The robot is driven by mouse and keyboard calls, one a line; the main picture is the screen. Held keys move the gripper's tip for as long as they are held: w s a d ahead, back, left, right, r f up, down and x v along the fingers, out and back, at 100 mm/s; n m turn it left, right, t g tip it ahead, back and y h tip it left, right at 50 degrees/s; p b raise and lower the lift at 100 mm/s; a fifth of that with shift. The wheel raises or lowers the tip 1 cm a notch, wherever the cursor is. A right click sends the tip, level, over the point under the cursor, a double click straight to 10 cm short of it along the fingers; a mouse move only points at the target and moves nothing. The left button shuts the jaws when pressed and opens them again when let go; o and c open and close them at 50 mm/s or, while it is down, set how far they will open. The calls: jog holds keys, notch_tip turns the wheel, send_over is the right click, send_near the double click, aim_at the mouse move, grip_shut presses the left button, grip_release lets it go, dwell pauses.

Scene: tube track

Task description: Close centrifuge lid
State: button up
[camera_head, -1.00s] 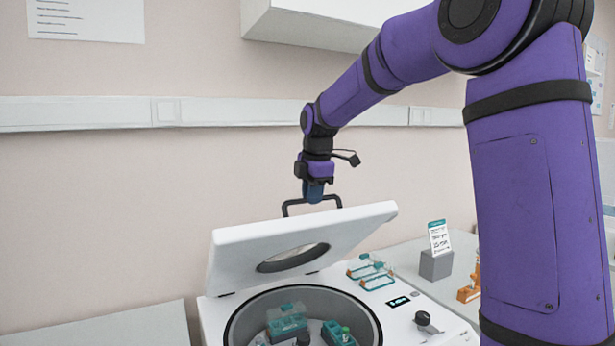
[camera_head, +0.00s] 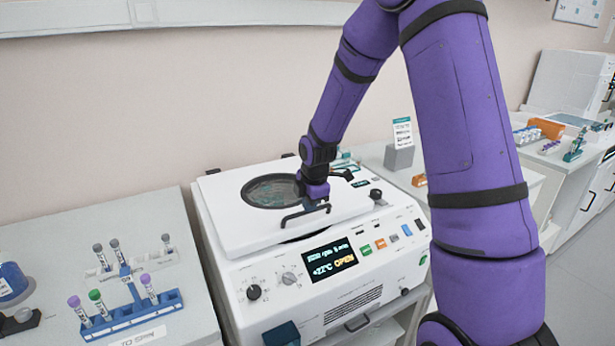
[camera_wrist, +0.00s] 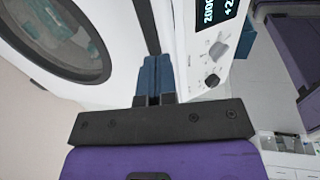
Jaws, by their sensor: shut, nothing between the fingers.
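The centrifuge (camera_head: 330,300) is a white benchtop machine whose display reads OPEN. Its white lid (camera_head: 225,215) with a round window (camera_head: 268,191) lies nearly flat over the top; a dark gap shows under its front edge. A dark bar handle (camera_head: 305,213) stands at the lid's front. My gripper (camera_head: 322,203) is over the front right of the lid, close by the handle. In the wrist view my blue fingers (camera_wrist: 153,68) are shut together with nothing between them, beside the lid's edge. I cannot tell whether they touch the lid or handle.
A blue tube rack (camera_head: 130,312) with capped tubes stands on the bench to the left. A small sign on a grey block (camera_head: 398,156) stands behind to the right. Knobs and buttons line the front panel.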

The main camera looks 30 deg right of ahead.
jog(key=o, duration=0.3)
jog(key=shift+r, duration=0.25)
jog(key=o, duration=0.4)
jog(key=shift+w, duration=0.1)
jog(key=shift+r, duration=0.15)
jog(key=v, duration=1)
jog(key=shift+r, duration=0.25)
jog(key=shift+s, duration=0.2)
jog(key=s+a+r+m+t, duration=0.2)
jog(key=s+a+r+m, duration=0.2)
jog(key=s+r+m, duration=0.9)
jog(key=s+m, duration=0.1)
jog(key=s, duration=0.6)
jog(key=s+a+r+m, duration=0.1)
jog(key=s+m, duration=0.3)
jog(key=s, duration=0.5)
jog(key=shift+s+a+r+t, duration=0.25)
jog(key=shift+r+t, duration=0.15)
jog(key=shift+r, duration=0.3)
